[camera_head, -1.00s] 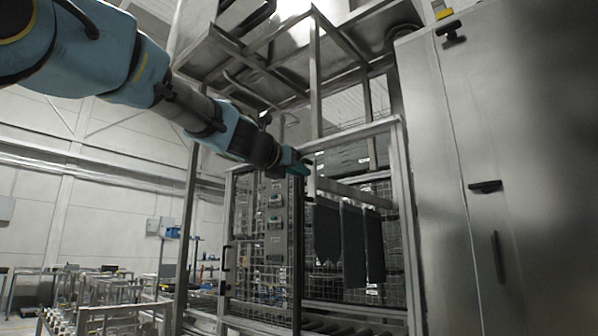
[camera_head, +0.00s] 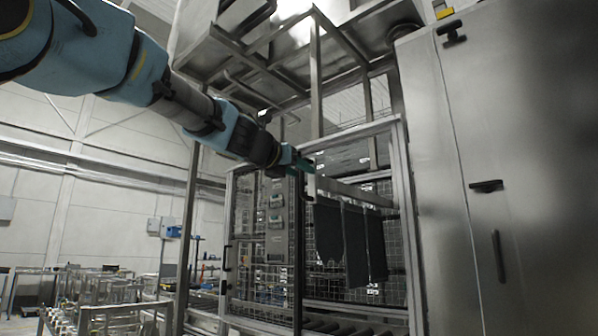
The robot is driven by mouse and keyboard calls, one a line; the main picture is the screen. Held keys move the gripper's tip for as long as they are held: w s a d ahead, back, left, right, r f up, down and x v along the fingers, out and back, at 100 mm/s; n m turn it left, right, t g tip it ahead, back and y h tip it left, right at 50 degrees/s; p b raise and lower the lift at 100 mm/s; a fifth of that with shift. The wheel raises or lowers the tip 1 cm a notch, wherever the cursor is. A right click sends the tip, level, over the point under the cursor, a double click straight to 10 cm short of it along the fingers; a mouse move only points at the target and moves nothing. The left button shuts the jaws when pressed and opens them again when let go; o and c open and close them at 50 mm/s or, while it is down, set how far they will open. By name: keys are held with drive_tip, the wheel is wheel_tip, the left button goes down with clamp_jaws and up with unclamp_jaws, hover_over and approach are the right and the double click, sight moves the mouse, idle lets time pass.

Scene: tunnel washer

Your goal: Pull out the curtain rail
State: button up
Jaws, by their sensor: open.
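The curtain rail (camera_head: 348,193) is a light metal bar running across the upper part of the washer's frame opening. Dark curtain strips (camera_head: 352,240) hang from it. My gripper (camera_head: 308,165) is at the end of my blue arm, which reaches in from the upper left. It appears close to the left end of the rail in the picture. The fingers are small and dark green, and they look empty. I cannot tell the depth gap between the fingers and the rail, or whether they touch.
A metal frame with mesh panels (camera_head: 262,240) surrounds the opening. A control panel with several switches (camera_head: 276,218) stands left of the curtain. A tall steel cabinet (camera_head: 450,180) fills the right. Rollers (camera_head: 335,325) lie below. Conveyor frames (camera_head: 125,310) stand at lower left.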

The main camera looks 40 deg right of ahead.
drive_tip(key=b+v, duration=0.1)
drive_tip(key=v, duration=0.9)
drive_tip(key=shift+s+a, duration=0.2)
drive_tip(key=shift+a, duration=0.1)
drive_tip(key=w+a+f+m+y, duration=0.3)
drive_tip(key=w+f, duration=0.2)
drive_tip(key=f, duration=0.5)
drive_tip(key=w+a+f+m+y, duration=0.3)
drive_tip(key=w+f, duration=0.2)
drive_tip(key=f, duration=0.6)
drive_tip(key=w+a+f+m+y, duration=0.2)
drive_tip(key=a+f+m, duration=0.1)
drive_tip(key=a+f, duration=0.3)
drive_tip(key=w+a+f+m+y, duration=0.1)
drive_tip(key=a+f+m+y, duration=0.15)
drive_tip(key=f, duration=0.65)
drive_tip(key=s+a+f+m+g+y, duration=0.2)
drive_tip(key=s+a+f+m, duration=0.4)
drive_tip(key=a+f, duration=0.5)
drive_tip(key=s+a+f+m+g+y, duration=0.3)
drive_tip(key=s+a+f+m, duration=0.3)
drive_tip(key=a+f, duration=0.6)
drive_tip(key=shift+m+g, duration=0.45)
drive_tip(key=shift+g, duration=0.15)
